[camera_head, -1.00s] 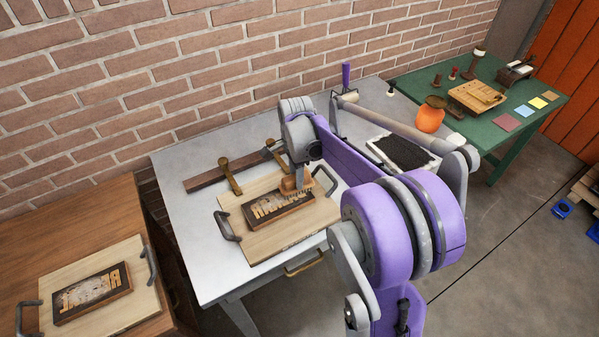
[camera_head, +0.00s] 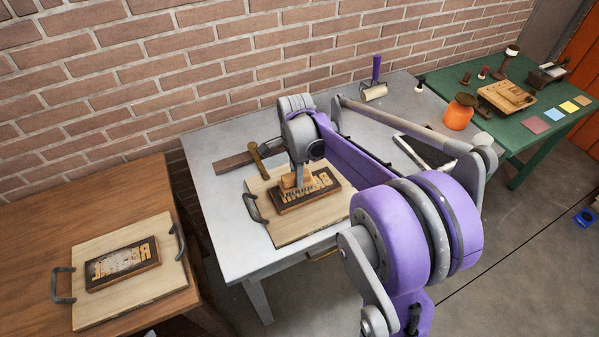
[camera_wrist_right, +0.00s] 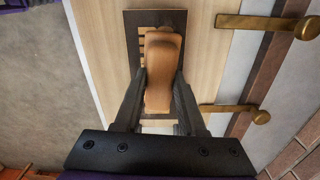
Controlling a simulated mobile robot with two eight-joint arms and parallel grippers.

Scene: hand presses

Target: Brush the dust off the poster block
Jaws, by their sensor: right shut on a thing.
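A dark poster block (camera_head: 326,196) with raised tan letters lies on a pale board (camera_head: 290,234) with handles on the grey table. My right gripper (camera_head: 296,182) is shut on a wooden-handled brush (camera_wrist_right: 162,72) at the block's left, back end. The brush covers part of the block (camera_wrist_right: 140,22) in the right wrist view; its bristles are hidden there, so I cannot tell whether they touch. Another poster block (camera_head: 122,263), with a pale greyish patch over its letters, lies on a second board (camera_head: 95,312) at left. My left gripper is out of view.
A brown bar (camera_head: 235,160) with brass clamps lies behind the front board. A roller (camera_head: 374,93), an ink slab (camera_head: 428,150) and an orange jar (camera_head: 458,114) stand to the right. A green table (camera_head: 515,140) holds small tools. A brick wall closes the back.

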